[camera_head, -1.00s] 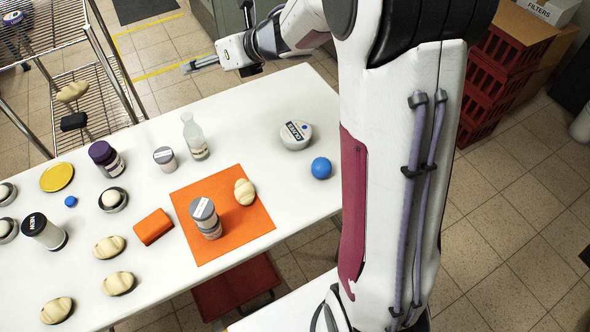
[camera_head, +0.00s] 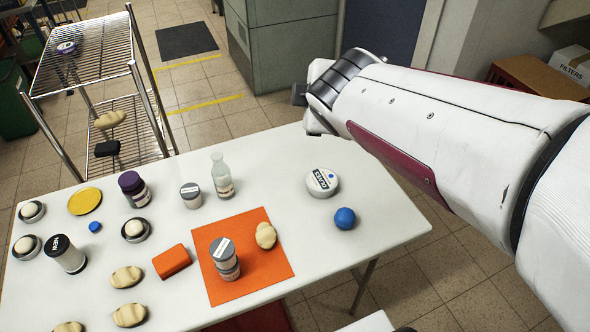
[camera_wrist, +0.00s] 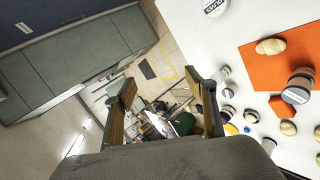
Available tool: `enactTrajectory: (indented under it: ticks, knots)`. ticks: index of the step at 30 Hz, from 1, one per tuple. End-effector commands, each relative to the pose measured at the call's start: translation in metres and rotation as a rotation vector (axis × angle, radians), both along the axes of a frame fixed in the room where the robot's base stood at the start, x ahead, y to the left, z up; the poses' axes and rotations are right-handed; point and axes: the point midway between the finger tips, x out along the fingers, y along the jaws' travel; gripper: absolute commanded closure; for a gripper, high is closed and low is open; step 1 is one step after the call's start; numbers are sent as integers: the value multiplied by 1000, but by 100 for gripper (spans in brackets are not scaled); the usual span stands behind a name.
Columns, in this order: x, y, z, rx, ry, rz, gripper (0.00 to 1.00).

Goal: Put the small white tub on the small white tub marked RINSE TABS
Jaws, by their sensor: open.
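A low, round white tub (camera_head: 322,183) with a dark-lettered label stands alone at the right of the table; I cannot read the label surely. It also shows at the top of the wrist view (camera_wrist: 214,7). A small grey-lidded jar (camera_head: 190,195) stands farther left. Two similar grey-lidded jars (camera_head: 225,258) are stacked on the orange mat (camera_head: 270,284); the stack shows at the right of the wrist view (camera_wrist: 298,88). I cannot tell which is marked RINSE TABS. My gripper (camera_wrist: 165,100) is open and empty, away from the jars; my arm mostly hides it in the head view.
A glass bottle (camera_head: 222,176), a purple-lidded jar (camera_head: 134,189) and a blue ball (camera_head: 345,218) stand nearby. A bread roll (camera_head: 265,235) lies on the mat; an orange block (camera_head: 171,261) lies left of it. A wire shelf (camera_head: 85,62) stands behind. The table's right front is clear.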

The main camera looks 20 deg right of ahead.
Motion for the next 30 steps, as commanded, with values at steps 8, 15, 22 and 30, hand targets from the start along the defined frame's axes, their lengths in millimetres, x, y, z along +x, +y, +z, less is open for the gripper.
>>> enactTrajectory:
  ticks: [8,15,22,30]
  knots:
    - [-87,20,-25,420,46,-354,44]
    - [-160,56,-53,753,132,-626,44]
    - [-200,82,-68,924,205,-774,44]
    - [-206,86,-70,949,219,-799,44]
